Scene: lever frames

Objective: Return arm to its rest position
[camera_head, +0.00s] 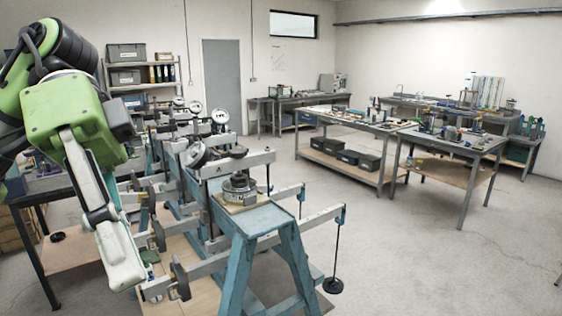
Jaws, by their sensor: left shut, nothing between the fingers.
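My left arm comes in from the left, with green and black parts. My left gripper (124,272) points down and a little right, with its pale fingers shut and nothing between them. It is in front of the left side of the blue lever frame (262,222), overlapping the ends of its grey lever bars (190,270) in the picture. I cannot tell whether it touches them. My right gripper is not in view.
Lever bars stick out both sides of the frame, and a hanging weight (333,285) is at its right. A dark-legged table (40,190) stands at left. Workbenches (365,124) stand at the back right. Open floor (430,250) lies to the right.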

